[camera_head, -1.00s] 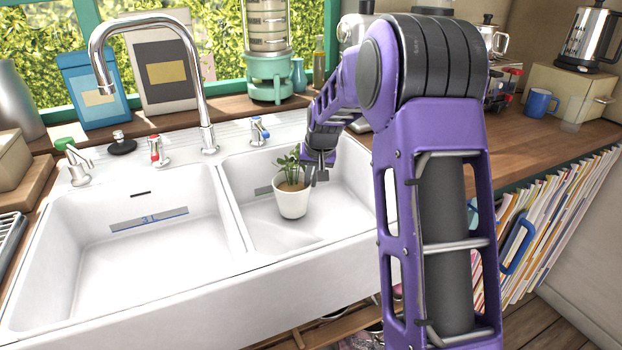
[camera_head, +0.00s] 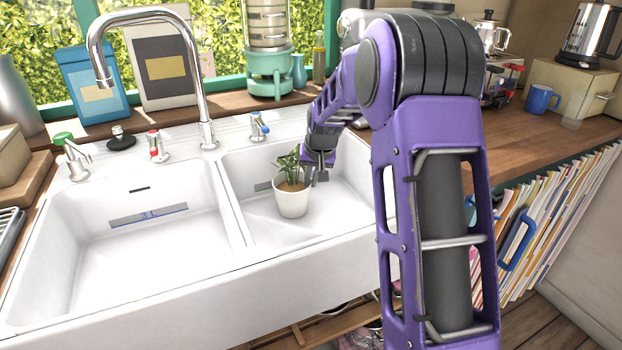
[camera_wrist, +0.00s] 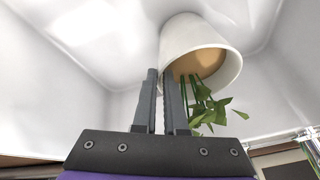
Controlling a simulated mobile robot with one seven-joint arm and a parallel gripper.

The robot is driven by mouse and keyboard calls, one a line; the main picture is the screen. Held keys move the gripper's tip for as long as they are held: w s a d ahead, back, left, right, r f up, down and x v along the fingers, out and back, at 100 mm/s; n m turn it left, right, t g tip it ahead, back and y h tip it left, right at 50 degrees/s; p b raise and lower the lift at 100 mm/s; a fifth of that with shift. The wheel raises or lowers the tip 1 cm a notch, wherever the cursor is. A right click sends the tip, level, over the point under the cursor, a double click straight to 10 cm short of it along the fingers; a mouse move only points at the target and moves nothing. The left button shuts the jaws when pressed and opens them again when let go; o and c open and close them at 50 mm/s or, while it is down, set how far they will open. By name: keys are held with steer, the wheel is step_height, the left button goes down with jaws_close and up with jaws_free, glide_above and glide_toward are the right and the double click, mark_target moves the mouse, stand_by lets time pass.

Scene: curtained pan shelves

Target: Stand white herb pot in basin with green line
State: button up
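The white herb pot (camera_head: 291,204), with brown soil and a green leafy plant, is upright in the right basin (camera_head: 338,212). I cannot tell whether its base touches the floor. My gripper (camera_head: 316,175) is at the pot's right side. In the wrist view my gripper (camera_wrist: 162,100) has its fingers close together across the wall of the pot (camera_wrist: 197,38), one outside and one inside the rim. The right basin's wall has a small greyish-green mark (camera_head: 263,187), partly hidden by the pot. The left basin (camera_head: 110,255) is empty and has a blue line on a grey strip (camera_head: 149,215).
A divider (camera_head: 232,205) separates the basins. The chrome tap (camera_head: 205,100) arches over the back, with the red-topped (camera_head: 155,145) and blue-topped (camera_head: 259,125) valves nearby. A soap dispenser (camera_head: 70,155) stands at the back left. The wooden counter (camera_head: 545,135) lies right.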

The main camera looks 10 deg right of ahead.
steer(key=o, duration=0.5)
steer(key=shift+c, duration=0.2)
steer(key=shift+s, duration=0.1)
steer(key=a+p+v, duration=0.1)
steer(key=p+v, duration=0.1)
steer(key=v, duration=1.5)
steer(key=shift+d+r, duration=0.25)
steer(key=shift+d, duration=0.2)
jaws_close()
stand_by(0.3)
